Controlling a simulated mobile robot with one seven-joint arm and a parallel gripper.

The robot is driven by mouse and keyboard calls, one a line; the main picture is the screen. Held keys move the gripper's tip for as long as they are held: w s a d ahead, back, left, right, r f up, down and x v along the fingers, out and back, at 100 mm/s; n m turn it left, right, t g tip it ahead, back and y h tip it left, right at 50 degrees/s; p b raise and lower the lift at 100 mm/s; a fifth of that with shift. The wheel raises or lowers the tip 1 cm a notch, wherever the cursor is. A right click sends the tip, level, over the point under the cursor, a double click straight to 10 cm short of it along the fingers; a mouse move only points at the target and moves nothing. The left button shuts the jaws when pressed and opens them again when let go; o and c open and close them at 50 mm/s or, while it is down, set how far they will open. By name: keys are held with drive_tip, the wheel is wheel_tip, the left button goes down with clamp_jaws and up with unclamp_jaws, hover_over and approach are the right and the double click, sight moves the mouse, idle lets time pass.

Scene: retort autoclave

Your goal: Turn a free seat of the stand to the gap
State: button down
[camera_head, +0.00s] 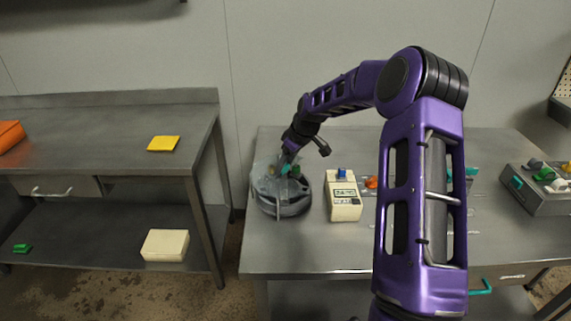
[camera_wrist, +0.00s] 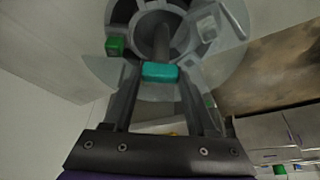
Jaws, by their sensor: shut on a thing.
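The stand (camera_head: 281,203) is a round grey drum at the left end of the right-hand table. In the wrist view its ring of seats (camera_wrist: 203,25) surrounds a central post. My gripper (camera_head: 287,168) reaches down onto it from above. In the wrist view my gripper (camera_wrist: 160,75) is shut on a teal block (camera_wrist: 160,72) at the stand's near side. A green block (camera_wrist: 115,46) sits in the ring to the left; a light grey square piece (camera_wrist: 206,28) shows to the right. I cannot tell clearly where the gap is or which seats are free.
A cream device (camera_head: 343,205) with a blue knob stands just right of the stand. A grey box (camera_head: 546,204) with coloured pieces is at far right. The left table (camera_head: 105,150) holds a yellow pad (camera_head: 163,143). An open space separates the tables.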

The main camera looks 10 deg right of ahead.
drive_tip(key=shift+w+n+g+y, duration=0.1)
drive_tip(key=shift+n+g+y, duration=0.3)
drive_tip(key=shift+n, duration=1.4)
drive_tip(key=shift+c, duration=1)
unclamp_jaws()
drive_tip(key=shift+d+r, duration=0.1)
drive_tip(key=v, duration=1.7)
drive_tip(key=shift+w, duration=0.2)
drive_tip(key=shift+d+r, duration=0.1)
drive_tip(key=shift+r, duration=0.05)
